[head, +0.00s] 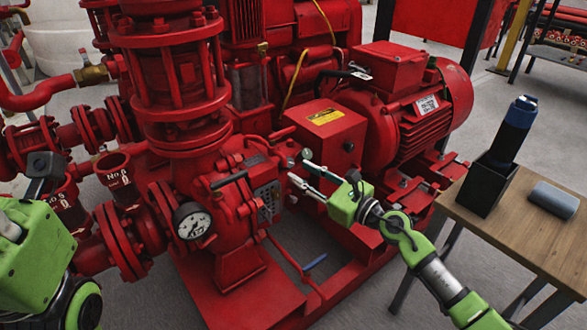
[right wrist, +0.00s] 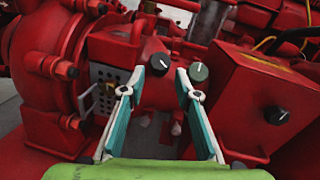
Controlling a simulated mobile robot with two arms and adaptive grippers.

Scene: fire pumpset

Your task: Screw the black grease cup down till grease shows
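In the right wrist view, a round black cap (right wrist: 159,64) with a white pointer mark sits on the red pump housing. It looks like the black grease cup. A grey-green cap (right wrist: 199,73) of similar shape sits close to its right. My right gripper (right wrist: 161,77) is open, its two fingers apart with the black cap in line with the gap. Whether the fingertips reach the cap I cannot tell. In the head view my right gripper (head: 298,171) points at the housing. No grease is visible. My left gripper is at the left edge, its fingers unclear beside a dark grey block (head: 46,165).
A red box (head: 322,135) with a black knob (right wrist: 276,115) stands right of the caps. A pressure gauge (head: 193,221) and a perforated plate (head: 267,202) are to the left.

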